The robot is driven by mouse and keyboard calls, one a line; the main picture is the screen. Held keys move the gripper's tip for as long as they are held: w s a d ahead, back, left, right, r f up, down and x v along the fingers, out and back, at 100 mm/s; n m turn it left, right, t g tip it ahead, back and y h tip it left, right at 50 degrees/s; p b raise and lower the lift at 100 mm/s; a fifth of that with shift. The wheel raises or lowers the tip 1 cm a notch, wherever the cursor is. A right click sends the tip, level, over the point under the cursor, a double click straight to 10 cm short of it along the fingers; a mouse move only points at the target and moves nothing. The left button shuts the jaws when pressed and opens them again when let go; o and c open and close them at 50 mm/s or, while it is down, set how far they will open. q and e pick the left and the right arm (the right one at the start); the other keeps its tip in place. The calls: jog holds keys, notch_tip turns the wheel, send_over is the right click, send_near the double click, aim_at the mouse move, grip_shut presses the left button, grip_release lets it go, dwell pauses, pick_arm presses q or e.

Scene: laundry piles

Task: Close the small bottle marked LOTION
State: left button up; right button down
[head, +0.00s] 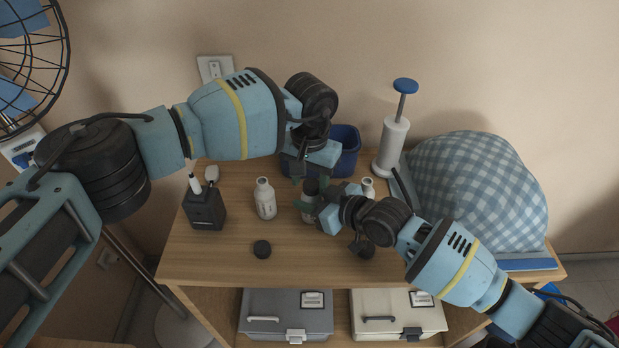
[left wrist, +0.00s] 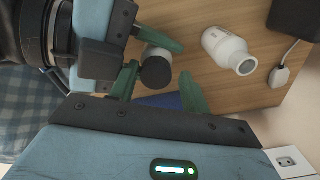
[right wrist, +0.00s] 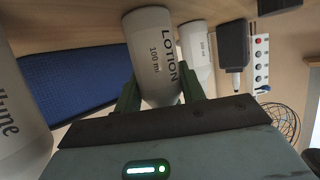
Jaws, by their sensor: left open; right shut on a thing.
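The small white LOTION bottle (right wrist: 153,57) stands upright, and its print shows in the right wrist view. My right gripper (head: 311,206) is shut on its body from the side. A dark cap (left wrist: 156,72) sits on its top; I cannot tell how tightly. My left gripper (left wrist: 160,74) is open, pointing down, with its fingertips on either side of the cap and apart from it. Another white bottle (head: 265,200) stands uncapped to the left. A third white bottle (head: 368,187) stands to the right, partly hidden. Loose dark caps lie at the front left (head: 262,249) and front right (head: 362,248).
A dark holder (head: 205,208) with brushes stands at the table's left. A checkered cloth heap (head: 478,185) fills the right. The wooden table's (head: 215,262) front left is mostly clear.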

aim_at(319, 202)
pick_arm(q)
jog(key=shift+s+d, duration=0.3)
jog(key=shift+d, duration=0.15)
pick_arm(e)
jog(key=shift+a, duration=0.15)
pick_arm(q)
jog(key=shift+r, duration=0.55)
notch_tip(319, 202, up, 11)
jog(key=shift+w+a, duration=0.2)
jog(key=shift+a, duration=0.2)
pick_arm(e)
jog(key=c, duration=0.8)
grip_release()
jog(key=shift+o, duration=0.2)
jog(key=shift+p+v, duration=0.3)
jog(key=shift+v, duration=3.65)
pick_arm(q)
jog(key=shift+r, duration=0.7)
